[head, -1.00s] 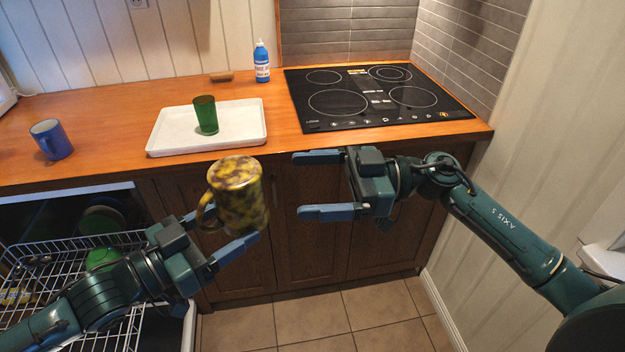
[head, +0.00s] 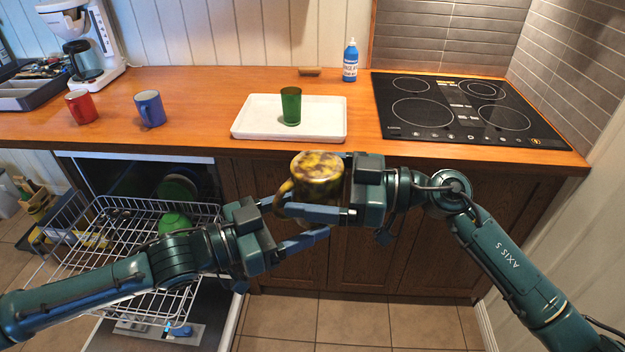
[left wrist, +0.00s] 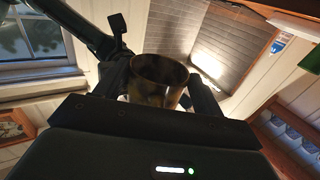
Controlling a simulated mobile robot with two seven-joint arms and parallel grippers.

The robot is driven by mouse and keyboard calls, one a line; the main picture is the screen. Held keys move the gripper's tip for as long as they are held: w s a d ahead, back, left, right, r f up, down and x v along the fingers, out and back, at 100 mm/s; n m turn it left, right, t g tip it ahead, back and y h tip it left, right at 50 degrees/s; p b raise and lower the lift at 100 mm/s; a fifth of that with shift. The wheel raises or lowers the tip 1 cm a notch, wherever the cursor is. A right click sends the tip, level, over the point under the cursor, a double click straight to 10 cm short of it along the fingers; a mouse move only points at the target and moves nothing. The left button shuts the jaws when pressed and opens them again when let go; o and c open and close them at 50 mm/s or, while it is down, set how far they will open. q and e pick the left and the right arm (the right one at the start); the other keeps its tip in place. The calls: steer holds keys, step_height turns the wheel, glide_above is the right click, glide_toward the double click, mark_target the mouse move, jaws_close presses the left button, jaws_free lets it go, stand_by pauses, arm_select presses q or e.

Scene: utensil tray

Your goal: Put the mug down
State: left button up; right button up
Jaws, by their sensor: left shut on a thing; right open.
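The mug (head: 318,178), mottled yellow and dark brown, is upright in the air in front of the counter, its handle to the left. My left gripper (head: 303,217) is shut on it from the lower left; one finger is partly hidden. My right gripper (head: 292,186) is open, with its jaws reaching around the mug from the right. One right finger passes in front of the mug; the other is mostly hidden behind it. In the left wrist view the mug (left wrist: 158,78) stands between the fingers, its rim visible.
On the wooden counter (head: 190,100) are a white tray (head: 262,128) with a green cup (head: 291,106), a blue mug (head: 149,108), a red mug (head: 82,107), a blue bottle (head: 350,62) and a cooktop (head: 455,108). An open dishwasher rack (head: 95,235) is below left.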

arm_select(q)
steer(key=shift+r, duration=0.1)
arm_select(e)
steer(key=shift+c, duration=0.3)
steer(key=c, duration=1.2)
arm_select(q)
steer(key=o, duration=1.2)
steer(key=shift+o, duration=0.2)
